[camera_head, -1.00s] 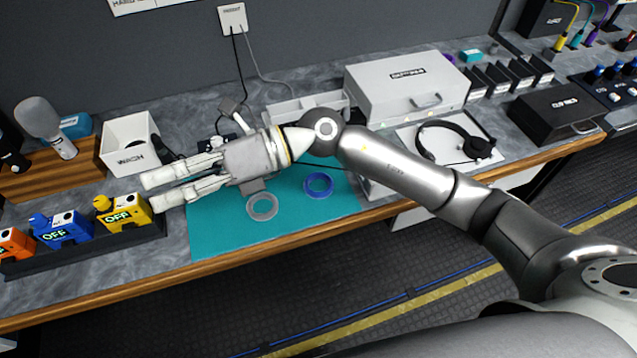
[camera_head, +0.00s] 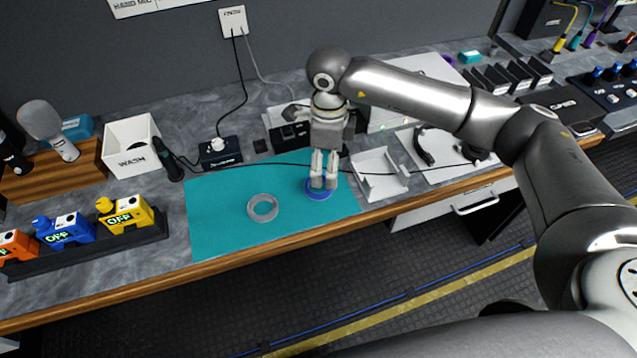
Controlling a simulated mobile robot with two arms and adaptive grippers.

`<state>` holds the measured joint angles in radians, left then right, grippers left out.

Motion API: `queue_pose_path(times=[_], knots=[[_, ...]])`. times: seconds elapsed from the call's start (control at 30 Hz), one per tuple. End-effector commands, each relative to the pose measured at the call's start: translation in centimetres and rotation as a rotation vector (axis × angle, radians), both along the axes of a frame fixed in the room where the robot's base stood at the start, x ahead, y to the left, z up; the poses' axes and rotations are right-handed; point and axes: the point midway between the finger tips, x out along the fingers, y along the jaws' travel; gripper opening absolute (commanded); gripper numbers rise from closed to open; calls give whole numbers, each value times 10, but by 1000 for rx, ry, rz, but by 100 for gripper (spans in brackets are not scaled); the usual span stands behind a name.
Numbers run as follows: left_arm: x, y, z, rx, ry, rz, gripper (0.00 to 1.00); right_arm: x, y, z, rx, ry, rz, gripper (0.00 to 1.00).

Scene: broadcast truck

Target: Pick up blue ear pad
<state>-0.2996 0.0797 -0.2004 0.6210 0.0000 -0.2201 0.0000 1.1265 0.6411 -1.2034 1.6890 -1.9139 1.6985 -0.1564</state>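The blue ear pad (camera_head: 312,195) is a ring lying on the teal mat (camera_head: 215,225), near its right end. My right gripper (camera_head: 323,183) points straight down over it, fingertips at the ring and covering part of it. The two fingers look near each other with a narrow gap; whether they grip the ring's rim cannot be made out. A grey ring-shaped pad (camera_head: 263,208) lies to the left on the mat. My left gripper is not in view.
A white tray (camera_head: 370,190) stands just right of the mat, with a headset (camera_head: 424,150) beyond it. A black cable runs across behind the blue pad. A white bin (camera_head: 130,145) and a row of coloured OFF boxes (camera_head: 125,215) stand left. The mat's left part is clear.

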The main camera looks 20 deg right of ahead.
Motion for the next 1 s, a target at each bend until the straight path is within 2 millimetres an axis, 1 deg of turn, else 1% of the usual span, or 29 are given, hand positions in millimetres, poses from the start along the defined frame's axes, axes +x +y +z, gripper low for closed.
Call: queue_pose_path(times=[0.1, 0.27, 0.4, 0.53, 0.63, 0.83, 0.87, 1.0], knots=[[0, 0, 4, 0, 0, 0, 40, -1, 0, -12, 1, 2, 1, 81], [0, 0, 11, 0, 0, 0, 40, 0, 3, -23, 2, 4, 1, 81], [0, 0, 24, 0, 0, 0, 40, 1, 8, -43, 2, 4, 1, 81], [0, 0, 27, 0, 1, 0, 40, 2, 8, -61, 2, 2, 1, 81], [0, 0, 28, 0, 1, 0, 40, 2, 9, -67, 4, 0, 2, 81], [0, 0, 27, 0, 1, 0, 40, 2, 8, -69, 3, 0, 2, 81], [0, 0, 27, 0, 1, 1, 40, 2, 8, -69, 3, 0, 2, 78], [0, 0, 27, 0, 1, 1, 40, 2, 8, -68, 3, 0, 2, 60]])
